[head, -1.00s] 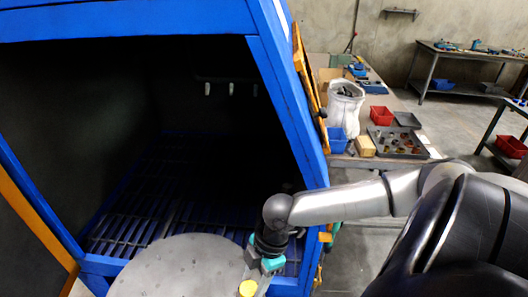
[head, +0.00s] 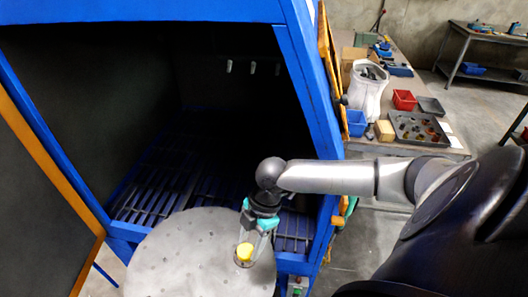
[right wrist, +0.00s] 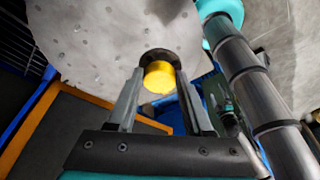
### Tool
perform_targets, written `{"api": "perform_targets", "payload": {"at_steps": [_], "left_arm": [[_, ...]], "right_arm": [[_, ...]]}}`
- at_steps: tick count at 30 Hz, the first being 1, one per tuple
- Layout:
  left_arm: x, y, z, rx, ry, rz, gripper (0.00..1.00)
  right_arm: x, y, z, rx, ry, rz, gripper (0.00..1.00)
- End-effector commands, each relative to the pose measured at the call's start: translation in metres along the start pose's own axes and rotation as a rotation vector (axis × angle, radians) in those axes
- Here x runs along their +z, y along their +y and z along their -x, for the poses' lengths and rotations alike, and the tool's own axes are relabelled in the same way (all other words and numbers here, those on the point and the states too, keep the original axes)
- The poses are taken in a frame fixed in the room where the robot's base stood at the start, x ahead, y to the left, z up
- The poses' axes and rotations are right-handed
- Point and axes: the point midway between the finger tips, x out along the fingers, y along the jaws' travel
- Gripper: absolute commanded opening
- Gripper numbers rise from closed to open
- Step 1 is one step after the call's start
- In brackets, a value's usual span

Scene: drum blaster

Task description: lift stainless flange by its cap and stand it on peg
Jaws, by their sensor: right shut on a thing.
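My right gripper (head: 251,248) is shut on the cap. I cannot tell whether the flange touches the table or hangs above it. No peg can be told apart from the small dark spots on the table. My left gripper is not in view.
The round grey table (head: 185,250) stands before the open blue blaster cabinet (head: 312,100), whose slatted floor (head: 160,185) is bare. A bench at the right holds a white sack (head: 369,92), a blue bin (head: 355,123), a red bin (head: 404,100) and a parts tray (head: 418,128).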

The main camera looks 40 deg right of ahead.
Motion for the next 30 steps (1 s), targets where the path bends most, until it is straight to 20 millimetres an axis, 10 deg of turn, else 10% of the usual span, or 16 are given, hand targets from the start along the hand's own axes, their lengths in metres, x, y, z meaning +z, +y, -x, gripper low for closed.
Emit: {"api": "perform_targets", "payload": {"at_steps": [30], "left_arm": [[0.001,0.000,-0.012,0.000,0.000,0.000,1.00]], "right_arm": [[-0.084,0.088,-0.027,0.002,0.003,0.001,0.00]]}}
